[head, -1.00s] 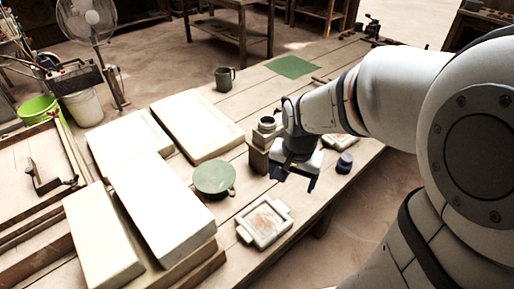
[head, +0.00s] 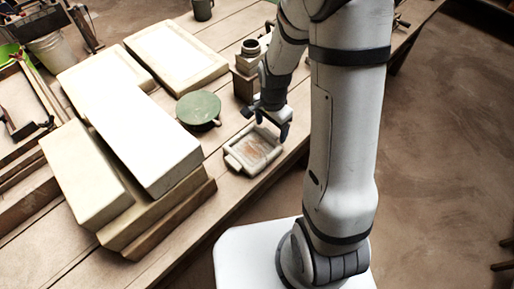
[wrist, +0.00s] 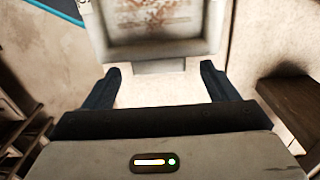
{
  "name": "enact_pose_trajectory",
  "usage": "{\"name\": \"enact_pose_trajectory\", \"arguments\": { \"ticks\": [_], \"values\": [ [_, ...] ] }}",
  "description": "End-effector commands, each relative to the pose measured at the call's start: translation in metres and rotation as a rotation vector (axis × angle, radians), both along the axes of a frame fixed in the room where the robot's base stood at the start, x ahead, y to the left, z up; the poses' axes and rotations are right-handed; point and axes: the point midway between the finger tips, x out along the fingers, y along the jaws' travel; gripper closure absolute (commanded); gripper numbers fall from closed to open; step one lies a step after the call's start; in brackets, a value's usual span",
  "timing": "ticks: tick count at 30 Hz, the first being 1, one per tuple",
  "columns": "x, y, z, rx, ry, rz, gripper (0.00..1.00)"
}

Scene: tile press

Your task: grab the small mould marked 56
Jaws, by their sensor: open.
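A small pale mould (head: 236,162) with a raised rim, end lugs and a brownish recess lies on the plank table. No number on it can be read. It also shows at the top of the wrist view (wrist: 155,50), cut off by the frame edge. My gripper (head: 271,124) is open and points down at the mould's far right end in the head view. In the wrist view the two dark fingers (wrist: 158,82) stand apart with a pale surface between them. I cannot tell whether that surface is a mould lug or the table. The gripper holds nothing.
A round green-topped pot (head: 198,108) stands left of the mould. Large pale slabs (head: 140,125) are stacked further left, with another slab (head: 175,52) behind. A jar on a block (head: 248,62) stands close behind my gripper. The table's right edge is near the mould.

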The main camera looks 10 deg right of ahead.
Motion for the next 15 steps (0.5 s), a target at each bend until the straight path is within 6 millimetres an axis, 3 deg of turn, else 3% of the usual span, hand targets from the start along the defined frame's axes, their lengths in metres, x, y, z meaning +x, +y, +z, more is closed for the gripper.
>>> {"name": "enact_pose_trajectory", "arguments": {
  "ticks": [6,13,15],
  "values": [
    [-0.001,0.000,-0.026,0.000,0.001,0.001,0.20],
    [0.000,0.000,-0.026,0.000,0.000,0.002,0.20],
    [0.000,0.000,-0.026,0.000,0.000,0.002,0.24]
  ]
}}
